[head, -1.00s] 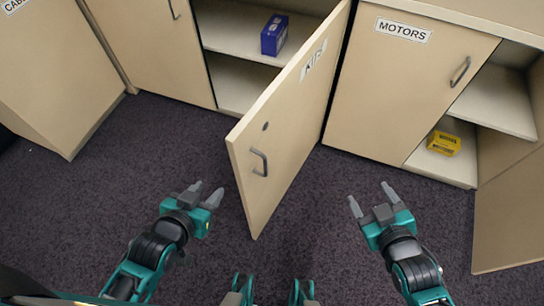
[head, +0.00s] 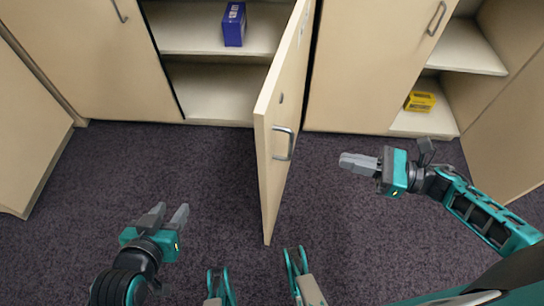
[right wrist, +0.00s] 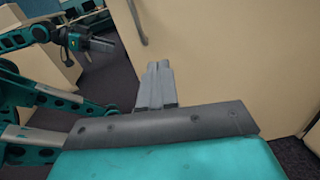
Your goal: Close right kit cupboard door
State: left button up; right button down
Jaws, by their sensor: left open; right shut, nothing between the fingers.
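The right kit cupboard door (head: 273,188) is beige and stands wide open, sticking out from the cupboard into the room. Its grey handle (head: 283,143) is on its right-hand face. In the right wrist view the door (right wrist: 230,60) fills the right side, its handle (right wrist: 136,20) at the top. My right gripper (head: 342,162) is shut and empty, to the right of the door, pointing left at its handle face, with a gap between. It also shows in the right wrist view (right wrist: 157,66). My left gripper (head: 173,209) is open and empty, over the floor left of the door.
The open kit cupboard holds a blue box (head: 234,24) on its shelf (head: 190,35). A closed door (head: 365,70) stands to the right, then an open bay with a yellow box (head: 420,101). Dark carpet (head: 210,180) is clear on both sides of the door.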

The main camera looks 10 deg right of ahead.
aim_at(275, 148)
jog(key=shift+n+g, duration=0.3)
jog(key=shift+n, duration=0.3)
jog(key=x, duration=1.4)
jog(key=shift+s+r, duration=0.1)
jog(key=shift+s, duration=0.1)
